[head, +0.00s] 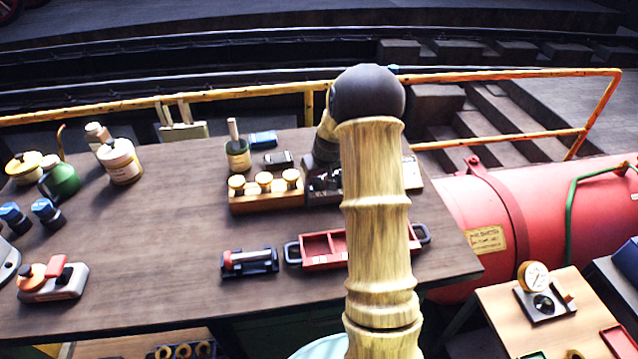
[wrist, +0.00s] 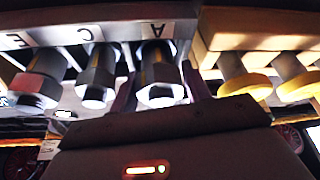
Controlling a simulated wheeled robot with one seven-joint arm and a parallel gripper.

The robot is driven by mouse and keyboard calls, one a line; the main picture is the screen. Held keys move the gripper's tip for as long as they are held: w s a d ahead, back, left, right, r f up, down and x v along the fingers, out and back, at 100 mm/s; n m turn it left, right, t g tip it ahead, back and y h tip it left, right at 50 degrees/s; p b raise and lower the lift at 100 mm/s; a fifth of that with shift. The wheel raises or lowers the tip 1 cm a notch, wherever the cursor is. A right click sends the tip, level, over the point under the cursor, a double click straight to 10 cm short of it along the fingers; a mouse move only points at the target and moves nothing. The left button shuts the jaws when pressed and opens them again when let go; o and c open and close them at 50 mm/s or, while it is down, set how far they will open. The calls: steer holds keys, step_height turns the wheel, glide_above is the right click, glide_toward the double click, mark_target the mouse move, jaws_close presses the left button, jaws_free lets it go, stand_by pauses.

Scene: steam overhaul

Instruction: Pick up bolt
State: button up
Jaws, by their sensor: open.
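In the wrist view, a pale rack (wrist: 110,32) labelled A, C and E appears upside down with bolts standing along it. The bolt at A (wrist: 160,75) is metallic with a bright end. A similar bolt (wrist: 97,82) is at C, and one with a reddish part (wrist: 38,82) is at E. My gripper (wrist: 162,92) is open, with its dark fingers on either side of the bolt at A; I cannot tell whether they touch it. In the head view the rack (head: 322,197) is partly hidden behind my arm.
A wooden block with yellow-topped pegs (head: 266,200) stands just left of the rack. A red tray (head: 322,248) with dark handles lies in front, beside a dark holder with a red-ended cylinder (head: 250,261). The table (head: 150,250) is clear at centre left.

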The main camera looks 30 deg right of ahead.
steer(key=shift+c, duration=0.2)
steer(key=shift+w+r, duration=0.1)
steer(key=c, duration=0.9)
steer(key=shift+r, duration=0.1)
step_height(320, 180, up, 10)
steer(key=shift+f+b, duration=0.1)
steer(key=shift+b, duration=0.35)
